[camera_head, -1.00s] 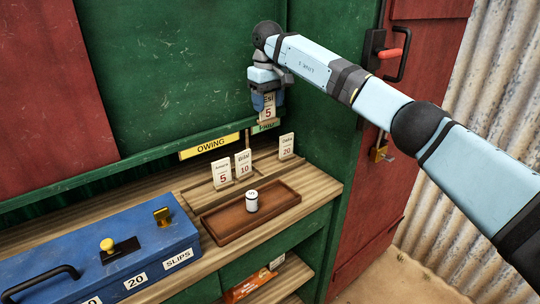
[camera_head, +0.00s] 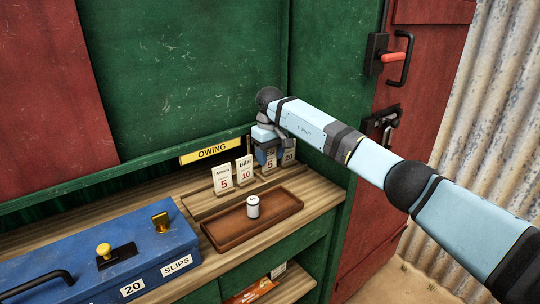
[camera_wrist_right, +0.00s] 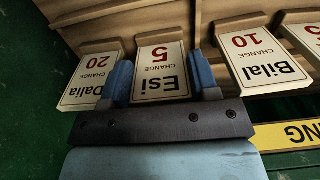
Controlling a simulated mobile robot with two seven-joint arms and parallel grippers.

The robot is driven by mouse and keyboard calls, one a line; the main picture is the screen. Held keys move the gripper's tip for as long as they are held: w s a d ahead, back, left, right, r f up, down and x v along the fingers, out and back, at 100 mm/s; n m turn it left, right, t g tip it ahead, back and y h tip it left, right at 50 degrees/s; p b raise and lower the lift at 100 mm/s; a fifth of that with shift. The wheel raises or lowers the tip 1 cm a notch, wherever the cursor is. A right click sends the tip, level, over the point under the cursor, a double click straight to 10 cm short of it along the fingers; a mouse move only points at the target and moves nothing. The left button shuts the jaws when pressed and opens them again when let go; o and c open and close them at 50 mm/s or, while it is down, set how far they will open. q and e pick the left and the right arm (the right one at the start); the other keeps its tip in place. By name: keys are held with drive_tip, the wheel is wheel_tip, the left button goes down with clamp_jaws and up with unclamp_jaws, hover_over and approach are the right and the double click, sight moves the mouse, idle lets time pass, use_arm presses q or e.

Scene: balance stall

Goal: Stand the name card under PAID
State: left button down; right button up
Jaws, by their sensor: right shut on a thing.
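My right gripper (camera_head: 267,152) is shut on the white Esi card, which reads 5 and CHANGE. In the right wrist view the Esi card (camera_wrist_right: 160,72) is between the two blue fingers. It is low at the rail, between the Bilal card (camera_head: 244,168) and the Dalia card (camera_head: 289,153). I cannot tell whether its foot touches the wood. The yellow OWING sign (camera_head: 211,151) is on the ledge at the left. The PAID sign is hidden behind my right gripper. My left gripper is out of view.
The Amina card (camera_head: 222,178) stands left of Bilal. A brown tray (camera_head: 225,234) with a white cylinder (camera_head: 253,206) is in front of the cards. A blue slips box (camera_head: 140,245) fills the left front. The green back panel (camera_head: 190,70) rises behind.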

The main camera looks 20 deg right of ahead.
drive_tip(key=o, duration=0.7)
drive_tip(key=shift+c, duration=0.2)
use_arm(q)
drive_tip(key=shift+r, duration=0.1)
use_arm(e)
drive_tip(key=shift+r, duration=0.3)
wheel_tip(320, 180, up, 11)
drive_tip(key=shift+f+p, duration=0.15)
drive_tip(key=shift+p, duration=0.6)
drive_tip(key=shift+r, duration=0.45)
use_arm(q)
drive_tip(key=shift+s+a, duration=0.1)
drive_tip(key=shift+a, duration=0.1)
